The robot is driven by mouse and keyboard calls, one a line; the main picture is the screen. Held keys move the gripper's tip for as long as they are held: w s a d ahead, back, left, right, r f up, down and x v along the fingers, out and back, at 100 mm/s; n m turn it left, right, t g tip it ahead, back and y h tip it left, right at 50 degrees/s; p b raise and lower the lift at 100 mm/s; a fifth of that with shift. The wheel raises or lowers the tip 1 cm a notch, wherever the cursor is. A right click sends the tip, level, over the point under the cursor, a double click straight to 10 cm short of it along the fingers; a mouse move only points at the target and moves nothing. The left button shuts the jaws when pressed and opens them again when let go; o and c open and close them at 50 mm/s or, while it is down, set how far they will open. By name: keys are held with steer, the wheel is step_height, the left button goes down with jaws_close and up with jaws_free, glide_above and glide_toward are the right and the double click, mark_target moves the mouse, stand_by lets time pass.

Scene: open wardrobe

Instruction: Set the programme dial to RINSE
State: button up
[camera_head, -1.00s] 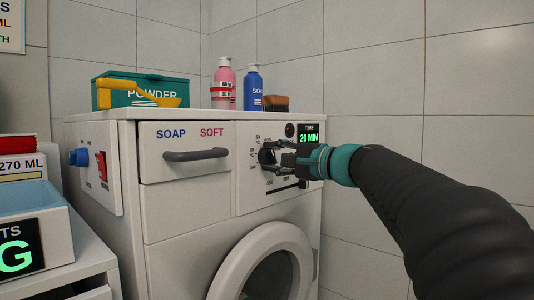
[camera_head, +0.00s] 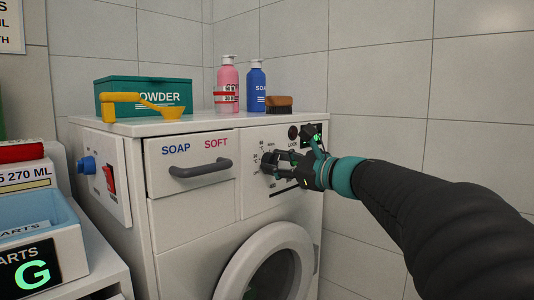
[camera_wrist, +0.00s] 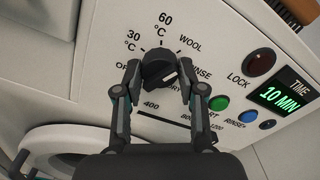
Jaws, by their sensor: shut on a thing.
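The programme dial (camera_wrist: 158,70) is a black knob on the white washing machine's front panel; in the head view, the dial (camera_head: 267,161) is partly hidden by my fingers. Labels OFF, 30 °C, 60 °C, WOOL, RINSE and DRY ring it, some partly covered. Its white mark shows on the lower right side, towards RINSE and DRY; I cannot tell exactly which it meets. My gripper (camera_wrist: 160,76) is shut on the dial, one finger on each side; it also shows in the head view (camera_head: 276,164). The time display (camera_wrist: 280,97) reads 10 MIN.
A red-brown LOCK light (camera_wrist: 262,62), a green button (camera_wrist: 219,103) and blue buttons (camera_wrist: 247,116) sit right of the dial. The soap drawer handle (camera_head: 200,168) sticks out at the left. Bottles, a powder box (camera_head: 145,93) and a brush (camera_head: 279,104) stand on top.

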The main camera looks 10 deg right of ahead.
steer(key=m+p, duration=0.3)
steer(key=m, duration=0.1)
steer(key=shift+r+m, duration=0.15)
steer(key=shift+m, duration=0.15)
steer(key=shift+m+p, duration=0.4)
steer(key=shift+m, duration=2.2)
steer(key=o, duration=1.1)
steer(key=shift+o, duration=0.2)
steer(key=shift+s+d, duration=0.1)
steer(key=v, duration=1.1)
steer(key=shift+s+d, duration=0.2)
steer(key=shift+s, duration=0.1)
